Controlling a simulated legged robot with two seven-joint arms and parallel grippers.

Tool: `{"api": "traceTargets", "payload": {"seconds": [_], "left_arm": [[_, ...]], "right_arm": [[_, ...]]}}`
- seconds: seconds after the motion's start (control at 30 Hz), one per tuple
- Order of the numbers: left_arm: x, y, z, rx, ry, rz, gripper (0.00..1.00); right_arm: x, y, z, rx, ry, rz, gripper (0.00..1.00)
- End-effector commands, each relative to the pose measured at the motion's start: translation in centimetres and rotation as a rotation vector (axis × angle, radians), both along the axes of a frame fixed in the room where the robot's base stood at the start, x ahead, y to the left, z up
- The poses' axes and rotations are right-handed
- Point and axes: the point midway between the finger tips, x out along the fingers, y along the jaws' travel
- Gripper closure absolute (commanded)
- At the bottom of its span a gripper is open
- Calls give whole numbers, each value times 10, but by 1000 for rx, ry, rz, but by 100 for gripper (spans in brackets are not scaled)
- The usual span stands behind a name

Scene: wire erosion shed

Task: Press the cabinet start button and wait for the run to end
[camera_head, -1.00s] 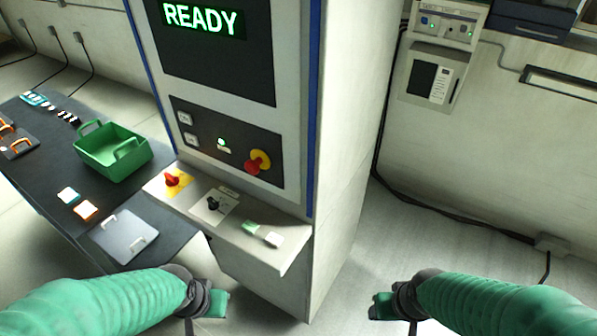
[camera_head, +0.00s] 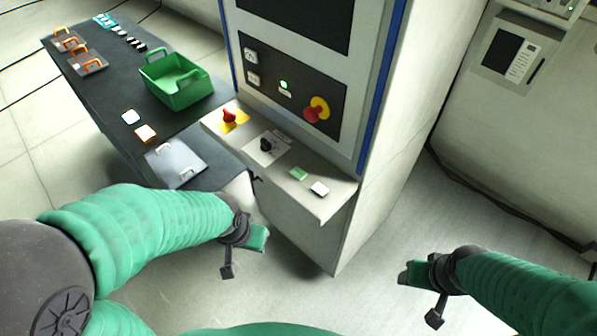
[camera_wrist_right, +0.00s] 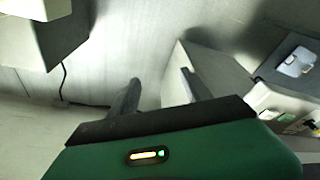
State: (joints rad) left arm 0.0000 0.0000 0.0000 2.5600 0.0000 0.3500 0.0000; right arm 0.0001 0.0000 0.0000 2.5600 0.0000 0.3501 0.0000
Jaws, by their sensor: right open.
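The cabinet (camera_head: 385,165) stands in the middle of the head view. Its sloping front ledge (camera_head: 325,208) carries a red switch on a yellow plate (camera_head: 229,117), a black knob (camera_head: 266,145), a green button (camera_head: 299,174) and a white button (camera_head: 320,189). I cannot read which is the start button. My left gripper (camera_head: 258,240) is in front of the ledge, apart from it; its jaws are too unclear to judge. My right gripper (camera_head: 404,274) is right of the ledge, touching nothing. In the right wrist view its two fingers (camera_wrist_right: 158,85) are apart and empty.
A green light (camera_head: 284,85) and a red-yellow knob (camera_head: 317,110) are on the upright panel. A dark table (camera_head: 100,95) at left holds a green bin (camera_head: 178,82), a grey plate with handles (camera_head: 176,165) and small parts. Floor right of the cabinet is clear.

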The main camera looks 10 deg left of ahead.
Motion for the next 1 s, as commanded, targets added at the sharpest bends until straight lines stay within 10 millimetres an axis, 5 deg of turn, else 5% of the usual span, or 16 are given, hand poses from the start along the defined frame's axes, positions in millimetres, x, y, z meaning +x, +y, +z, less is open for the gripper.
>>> {"api": "traceTargets", "payload": {"seconds": [0.4,1.0], "left_arm": [[0,0,0,0,0,0,100],[0,0,0,0,0,0,100]], "right_arm": [[0,0,0,0,0,0,99],[0,0,0,0,0,0,100]]}}
